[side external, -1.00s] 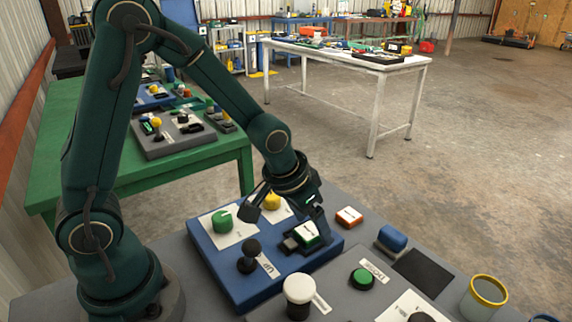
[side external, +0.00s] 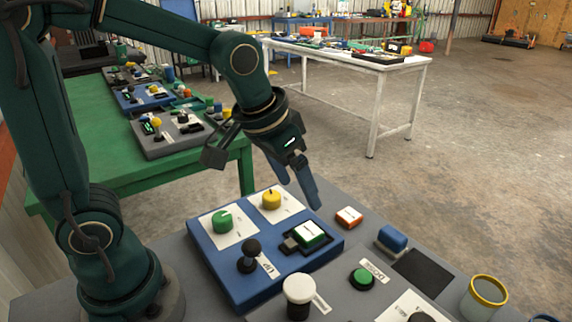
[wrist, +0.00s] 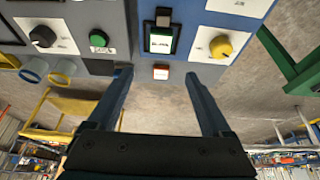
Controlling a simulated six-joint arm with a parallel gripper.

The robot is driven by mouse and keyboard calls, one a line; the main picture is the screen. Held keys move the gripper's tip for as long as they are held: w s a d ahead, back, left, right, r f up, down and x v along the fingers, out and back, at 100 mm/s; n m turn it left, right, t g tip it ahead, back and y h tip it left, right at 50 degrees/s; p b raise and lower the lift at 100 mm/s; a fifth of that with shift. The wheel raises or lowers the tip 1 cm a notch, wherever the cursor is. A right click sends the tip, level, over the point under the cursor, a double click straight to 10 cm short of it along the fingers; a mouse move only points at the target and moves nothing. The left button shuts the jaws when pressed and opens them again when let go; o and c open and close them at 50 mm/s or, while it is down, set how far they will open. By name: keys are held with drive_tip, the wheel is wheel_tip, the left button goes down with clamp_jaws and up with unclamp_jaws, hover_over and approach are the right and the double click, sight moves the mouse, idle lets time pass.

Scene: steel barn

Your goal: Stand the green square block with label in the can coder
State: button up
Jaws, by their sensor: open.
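The green square block with a white label (side external: 309,233) sits in a black holder (side external: 290,244) on the blue panel. In the wrist view the block (wrist: 160,42) shows its label face, with the black holder around it. My gripper (side external: 297,190) is open and empty, above the block and apart from it. In the wrist view its two fingers (wrist: 157,76) are spread wide. I cannot tell for certain which thing is the can coder. A cup with a yellow rim (side external: 482,298) stands at the right.
The blue panel (side external: 236,287) also bears a green knob (side external: 222,222), a yellow knob (side external: 271,200) and a black joystick (side external: 250,254). An orange-red block with a white top (side external: 349,216) lies beside it. Nearby are a blue rounded piece (side external: 392,238), a green button (side external: 361,277) and a white knob (side external: 299,290).

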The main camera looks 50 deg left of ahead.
drive_tip(key=s+a+r+t, duration=0.1)
drive_tip(key=s, duration=1)
drive_tip(key=shift+s, duration=0.25)
drive_tip(key=shift+r, duration=0.1)
drive_tip(key=shift+c, duration=0.3)
idle(0.5)
